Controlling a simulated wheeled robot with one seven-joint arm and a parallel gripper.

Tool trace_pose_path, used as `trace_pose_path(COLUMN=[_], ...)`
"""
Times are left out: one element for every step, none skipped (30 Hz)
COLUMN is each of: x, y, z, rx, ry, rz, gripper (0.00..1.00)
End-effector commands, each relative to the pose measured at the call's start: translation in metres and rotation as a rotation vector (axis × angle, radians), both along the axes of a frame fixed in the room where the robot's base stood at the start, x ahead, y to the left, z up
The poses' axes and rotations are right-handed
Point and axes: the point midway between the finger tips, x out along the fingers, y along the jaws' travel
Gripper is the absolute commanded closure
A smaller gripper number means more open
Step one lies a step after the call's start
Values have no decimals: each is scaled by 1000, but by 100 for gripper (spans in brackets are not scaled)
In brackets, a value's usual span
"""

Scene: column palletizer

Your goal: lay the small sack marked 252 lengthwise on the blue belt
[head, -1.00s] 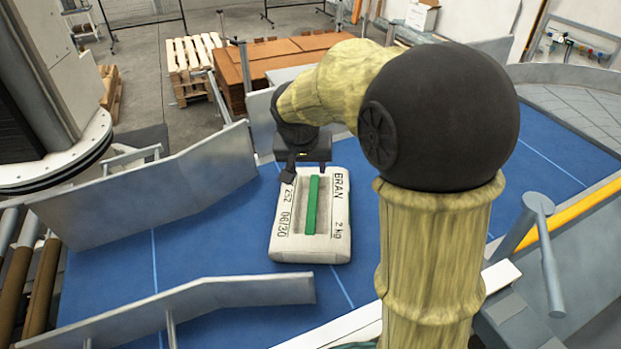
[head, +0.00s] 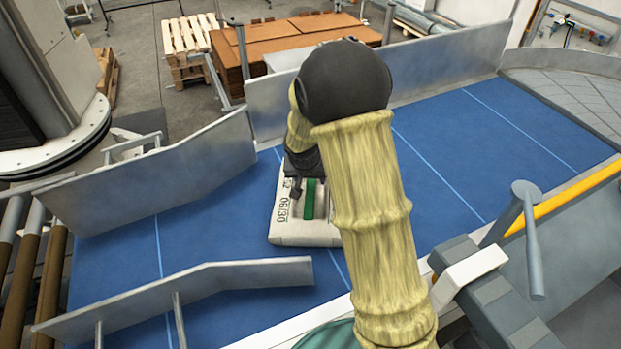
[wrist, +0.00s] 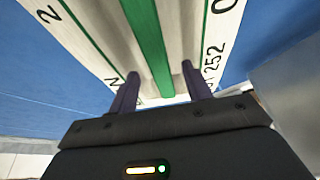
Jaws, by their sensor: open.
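The small sack (head: 300,237) is pale, with a green strip (head: 309,200) along its top, and lies flat on the blue belt (head: 215,225). Its long side runs near-far in the head view, more across the belt than along it. The number 252 reads beside the strip in the wrist view (wrist: 214,62). My gripper (wrist: 160,85) is open over the sack, with one finger on each side of the green strip. Whether the fingers touch the sack I cannot tell. My arm hides the sack's right part in the head view.
Grey metal guides stand along the belt at the left (head: 170,175), the front (head: 200,285) and the back (head: 440,58). Brown rollers (head: 45,285) adjoin the left end. The belt right of my arm is clear. A yellow rail (head: 570,200) edges the right side.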

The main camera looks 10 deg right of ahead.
Motion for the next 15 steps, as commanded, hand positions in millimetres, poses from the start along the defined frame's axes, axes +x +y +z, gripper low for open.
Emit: trace_pose_path(x=[2, 3, 4, 5, 6, 7, 7, 7, 7, 8, 7, 8, 8, 8, 7], y=[-1, -2, -3, -3, -3, -3, -4, -4, -4, -4, -4, -4, -4, -4, -4], z=[-5, -8, -11, -13, -15, -17, -18, -19, -20, -20, -20, -20, -20, -20, -19], rx=[-1, -2, -2, -2, -1, -1, 0, 0, 0, 0, 0, 0, 0, 0, 0], ry=[2, 2, 3, 2, 0, 0, 0, 0, 0, 0, -1, -1, -1, -1, -1], rz=[1, 1, 1, 0, 1, 0, 0, 0, 0, 0, 0, 0, 0, 0, 0], gripper=[51, 51, 51, 51, 51, 51, 51, 51, 51, 51, 51, 51, 51, 51, 51])
